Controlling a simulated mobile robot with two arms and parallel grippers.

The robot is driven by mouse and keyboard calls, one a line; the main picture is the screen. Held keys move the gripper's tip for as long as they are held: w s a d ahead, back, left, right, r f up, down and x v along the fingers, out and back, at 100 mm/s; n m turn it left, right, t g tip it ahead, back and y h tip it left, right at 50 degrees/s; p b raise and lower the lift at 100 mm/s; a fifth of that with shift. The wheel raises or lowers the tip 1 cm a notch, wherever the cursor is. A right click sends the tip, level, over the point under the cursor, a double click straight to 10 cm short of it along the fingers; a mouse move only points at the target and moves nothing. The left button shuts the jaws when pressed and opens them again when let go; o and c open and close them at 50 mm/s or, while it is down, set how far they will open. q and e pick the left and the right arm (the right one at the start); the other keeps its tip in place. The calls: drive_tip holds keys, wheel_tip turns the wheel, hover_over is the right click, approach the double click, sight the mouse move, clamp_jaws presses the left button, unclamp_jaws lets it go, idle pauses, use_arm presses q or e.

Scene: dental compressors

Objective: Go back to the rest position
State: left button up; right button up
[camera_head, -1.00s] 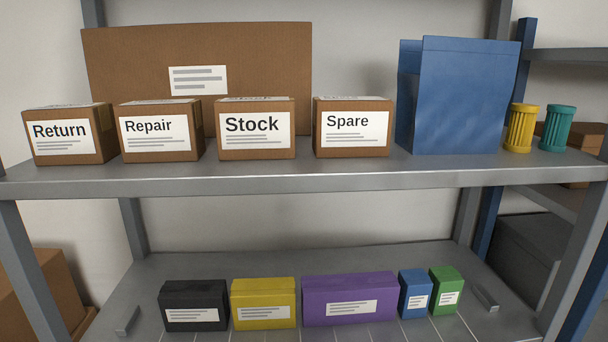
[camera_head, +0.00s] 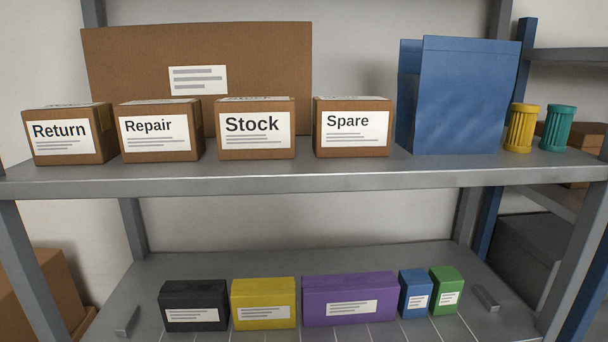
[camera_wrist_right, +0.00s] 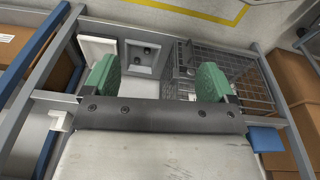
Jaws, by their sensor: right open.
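My right gripper (camera_wrist_right: 157,82) shows in the right wrist view. Its two green fingertips are wide apart with nothing between them. Below and beyond it is a grey frame holding a pale panel with a square recess (camera_wrist_right: 146,57) and a wire basket (camera_wrist_right: 235,72). The fingers overlap these in the picture; I see no contact. Neither gripper shows in the head view, so my left gripper is out of sight.
The head view shows a grey shelf (camera_head: 300,181). Brown boxes labelled Return (camera_head: 69,135), Repair (camera_head: 160,131), Stock (camera_head: 257,128) and Spare (camera_head: 353,127) stand on it, with a blue bag (camera_head: 460,95). Several coloured boxes, one purple (camera_head: 350,299), sit below. Brown cartons (camera_wrist_right: 290,85) flank the wrist view.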

drive_tip(key=s+d+f+g, duration=0.1)
drive_tip(key=s+d+f, duration=0.2)
drive_tip(key=s+f, duration=1.3)
drive_tip(key=shift+s+f, duration=0.2)
